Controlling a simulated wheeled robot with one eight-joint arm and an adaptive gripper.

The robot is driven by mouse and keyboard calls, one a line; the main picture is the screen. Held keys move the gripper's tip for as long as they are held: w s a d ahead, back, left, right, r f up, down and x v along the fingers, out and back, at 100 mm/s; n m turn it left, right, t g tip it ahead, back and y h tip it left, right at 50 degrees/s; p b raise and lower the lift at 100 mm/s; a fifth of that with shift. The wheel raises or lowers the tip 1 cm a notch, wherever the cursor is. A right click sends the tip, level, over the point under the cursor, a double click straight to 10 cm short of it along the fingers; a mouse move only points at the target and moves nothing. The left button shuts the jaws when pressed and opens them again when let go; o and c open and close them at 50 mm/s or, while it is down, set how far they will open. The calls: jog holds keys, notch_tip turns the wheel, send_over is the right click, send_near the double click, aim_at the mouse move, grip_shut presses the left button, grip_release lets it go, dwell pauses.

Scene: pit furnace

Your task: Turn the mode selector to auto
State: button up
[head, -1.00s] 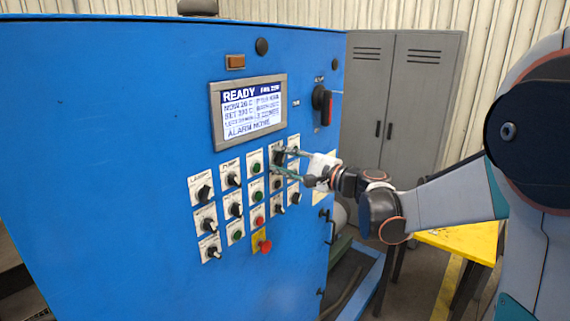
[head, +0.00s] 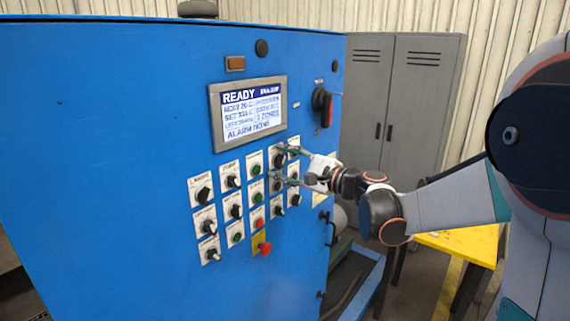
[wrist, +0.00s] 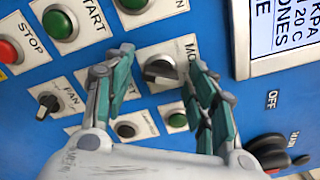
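The mode selector is a black rotary knob (wrist: 160,71) on a white plate whose label, partly hidden, begins "MO". It sits on the blue cabinet's front panel (head: 110,110). In the wrist view my gripper (wrist: 158,52) is open, with one green-padded finger on each side of the knob. A gap shows between each finger and the knob. In the head view my gripper (head: 279,161) reaches the upper right of the control grid from the right. There the fingers partly cover the knob, and its pointer direction is hard to read.
The display (head: 250,108) reads READY above the grid. Close neighbours are the fan knob (wrist: 48,104), green start button (wrist: 60,23), red stop button (wrist: 8,50) and a small green button (wrist: 178,119). A red emergency button (head: 264,247) and a main switch (head: 324,104) also protrude.

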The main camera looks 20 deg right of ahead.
jog(key=shift+s, duration=0.1)
jog(key=v, duration=1.2)
jog(key=shift+a, duration=0.1)
